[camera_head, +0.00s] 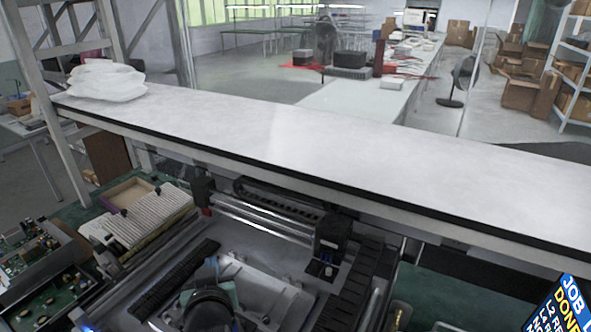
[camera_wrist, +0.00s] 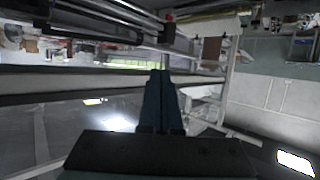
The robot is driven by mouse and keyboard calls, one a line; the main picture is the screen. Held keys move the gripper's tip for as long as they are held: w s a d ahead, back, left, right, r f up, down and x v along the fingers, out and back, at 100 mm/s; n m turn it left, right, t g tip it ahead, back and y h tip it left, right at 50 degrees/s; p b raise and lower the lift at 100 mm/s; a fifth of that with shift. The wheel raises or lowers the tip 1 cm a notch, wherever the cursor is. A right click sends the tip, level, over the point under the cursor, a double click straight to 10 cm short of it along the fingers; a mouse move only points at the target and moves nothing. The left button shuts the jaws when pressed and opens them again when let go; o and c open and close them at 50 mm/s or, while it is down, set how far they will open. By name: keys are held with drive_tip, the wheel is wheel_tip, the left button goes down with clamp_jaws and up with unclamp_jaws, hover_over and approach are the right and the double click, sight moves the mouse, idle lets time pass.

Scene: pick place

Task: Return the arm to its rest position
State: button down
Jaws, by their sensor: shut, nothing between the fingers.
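My gripper (camera_wrist: 160,76) shows in the wrist view as two dark blue fingers pressed together, with nothing between them. The wrist view is turned on its side or upside down, and open space and the room lie beyond the fingertips. The fingers touch nothing that I can make out. I cannot clearly make out my gripper in the head view.
A long white shelf (camera_head: 300,150) crosses the head view, with a white plastic bundle (camera_head: 104,80) at its left end. Below it are a machine with metal rails (camera_head: 262,222), a ribbed off-white block (camera_head: 140,215) and circuit boards (camera_head: 38,262). The shelf's middle is clear.

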drive_tip(key=s+d+r+m+t+b, duration=0.15)
drive_tip(key=d+r+t, duration=0.3)
drive_tip(key=r, duration=0.75)
drive_tip(key=s+d+r+t+b, duration=0.1)
drive_tip(key=d+r+t+b, duration=0.3)
drive_tip(key=r, duration=0.9)
drive_tip(key=s+d+r+m+t+h, duration=0.2)
drive_tip(key=s+d+r+t, duration=0.4)
drive_tip(key=s+r, duration=0.9)
drive_tip(key=shift+s+d+r+h, duration=0.2)
drive_tip(key=shift+d+r+h, duration=0.25)
drive_tip(key=shift+d+h, duration=0.45)
